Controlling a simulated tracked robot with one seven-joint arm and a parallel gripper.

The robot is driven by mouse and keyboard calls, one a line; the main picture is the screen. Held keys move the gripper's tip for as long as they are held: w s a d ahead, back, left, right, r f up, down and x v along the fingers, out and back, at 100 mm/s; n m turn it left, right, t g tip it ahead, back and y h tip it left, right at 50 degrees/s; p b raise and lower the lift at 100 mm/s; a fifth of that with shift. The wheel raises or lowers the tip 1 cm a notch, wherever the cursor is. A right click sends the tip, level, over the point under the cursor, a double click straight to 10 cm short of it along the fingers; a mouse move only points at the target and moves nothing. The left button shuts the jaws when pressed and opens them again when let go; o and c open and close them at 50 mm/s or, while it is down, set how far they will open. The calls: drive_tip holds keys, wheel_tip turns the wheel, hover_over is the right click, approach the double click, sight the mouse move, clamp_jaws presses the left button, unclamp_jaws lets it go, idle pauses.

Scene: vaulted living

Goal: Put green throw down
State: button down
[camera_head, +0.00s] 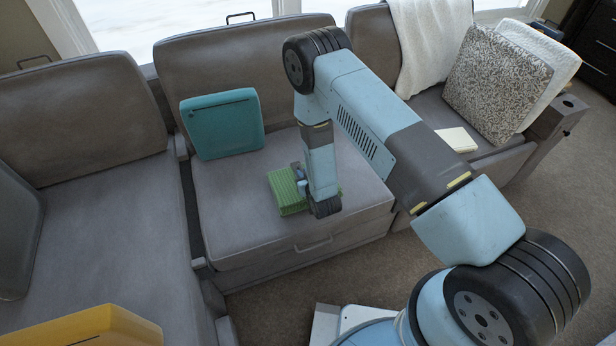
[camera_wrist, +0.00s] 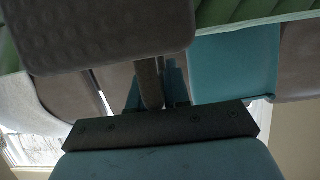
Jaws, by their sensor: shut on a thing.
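The green throw (camera_head: 286,192) is a folded, ribbed bundle at the middle seat of the grey sofa (camera_head: 225,222). My gripper (camera_head: 302,186) is shut on its right side in the head view, with my arm hiding part of the throw. I cannot tell whether its underside touches the seat or hangs just above it. In the wrist view, green ribbed fabric (camera_wrist: 255,12) runs along the top edge, behind a large grey finger pad (camera_wrist: 110,35).
A teal cushion (camera_head: 222,124) leans on the backrest behind the throw. A patterned pillow (camera_head: 495,84), a white blanket (camera_head: 432,40) and a small cream item (camera_head: 457,139) are on the right seat. A yellow object (camera_head: 105,328) is at front left. The seat around the throw is clear.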

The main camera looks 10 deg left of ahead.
drive_tip(key=shift+f, duration=0.3)
drive_tip(key=c, duration=1.1)
unclamp_jaws()
drive_tip(key=shift+s, duration=0.1)
